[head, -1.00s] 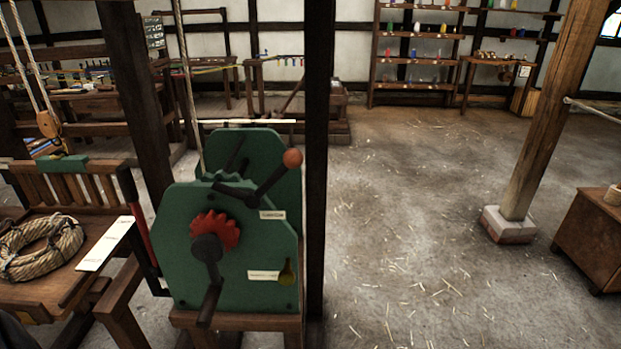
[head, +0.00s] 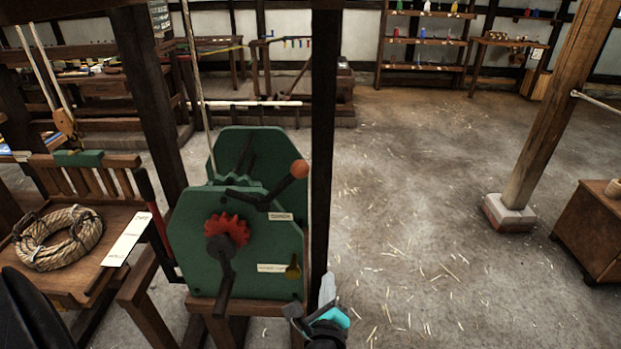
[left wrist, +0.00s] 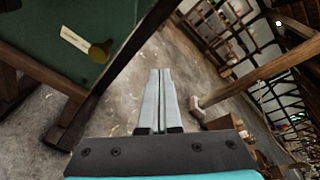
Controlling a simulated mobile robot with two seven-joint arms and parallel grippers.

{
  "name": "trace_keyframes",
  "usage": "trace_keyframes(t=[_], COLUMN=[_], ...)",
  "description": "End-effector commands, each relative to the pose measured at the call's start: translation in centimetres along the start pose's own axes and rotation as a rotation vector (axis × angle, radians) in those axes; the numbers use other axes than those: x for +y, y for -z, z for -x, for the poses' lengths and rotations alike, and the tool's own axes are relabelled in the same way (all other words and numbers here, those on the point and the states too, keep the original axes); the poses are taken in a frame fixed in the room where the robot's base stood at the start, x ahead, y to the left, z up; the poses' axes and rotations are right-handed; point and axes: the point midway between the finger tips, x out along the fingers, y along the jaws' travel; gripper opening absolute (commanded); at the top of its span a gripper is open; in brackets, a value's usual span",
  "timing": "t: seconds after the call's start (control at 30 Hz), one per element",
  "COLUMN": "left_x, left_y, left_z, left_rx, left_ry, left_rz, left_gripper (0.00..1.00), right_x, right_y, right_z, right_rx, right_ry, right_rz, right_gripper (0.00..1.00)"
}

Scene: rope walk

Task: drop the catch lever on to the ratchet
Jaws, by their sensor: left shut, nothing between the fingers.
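The catch lever (head: 281,190) is a dark bar with an orange ball knob (head: 299,169), on the front of the green winch (head: 255,238). Its knob end points up to the right, and its dark arm reaches left above the ratchet, seemingly clear of the teeth. The ratchet (head: 236,229) is a red toothed wheel behind a dark crank (head: 225,270). My left gripper (head: 327,285) is shut and empty, low beside the winch's right edge, below the knob. In the left wrist view its fingers (left wrist: 159,85) are together, with the green winch side (left wrist: 95,22) at upper left. My right gripper is not seen.
A brass-coloured knob (head: 293,270) sits low on the winch front. A rope coil (head: 58,238) lies on a wooden bench at the left. The floor (head: 420,200) to the right is open, up to a wooden post (head: 550,110).

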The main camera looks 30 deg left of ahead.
Motion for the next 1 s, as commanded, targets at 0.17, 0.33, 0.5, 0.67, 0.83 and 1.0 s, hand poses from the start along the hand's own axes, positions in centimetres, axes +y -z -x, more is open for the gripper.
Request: trace_keyframes(t=[0.17,0.33,0.5,0.67,0.83,1.0], left_x=[-6.5,-8.0,-8.0,-8.0,-8.3,-8.8], left_y=[-7.2,-9.1,-9.1,-9.1,-9.5,-10.3], left_z=[1.1,1.6,1.6,1.5,0.1,-2.8], left_rx=[-0.202,-0.266,-0.267,-0.265,-0.266,-0.267], left_ry=[0.099,0.12,0.12,0.121,0.121,0.122], left_rz=[-0.14,-0.183,-0.184,-0.182,-0.182,-0.182], left_gripper=[0.0,0.0,0.0,0.0,0.0,0.0], right_x=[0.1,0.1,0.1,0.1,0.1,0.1], right_y=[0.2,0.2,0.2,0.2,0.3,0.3], right_z=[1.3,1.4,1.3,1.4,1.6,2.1], right_rx=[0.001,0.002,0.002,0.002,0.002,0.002], right_ry=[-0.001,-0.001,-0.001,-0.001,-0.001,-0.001], right_rz=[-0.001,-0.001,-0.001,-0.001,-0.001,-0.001], right_gripper=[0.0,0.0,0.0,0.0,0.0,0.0])
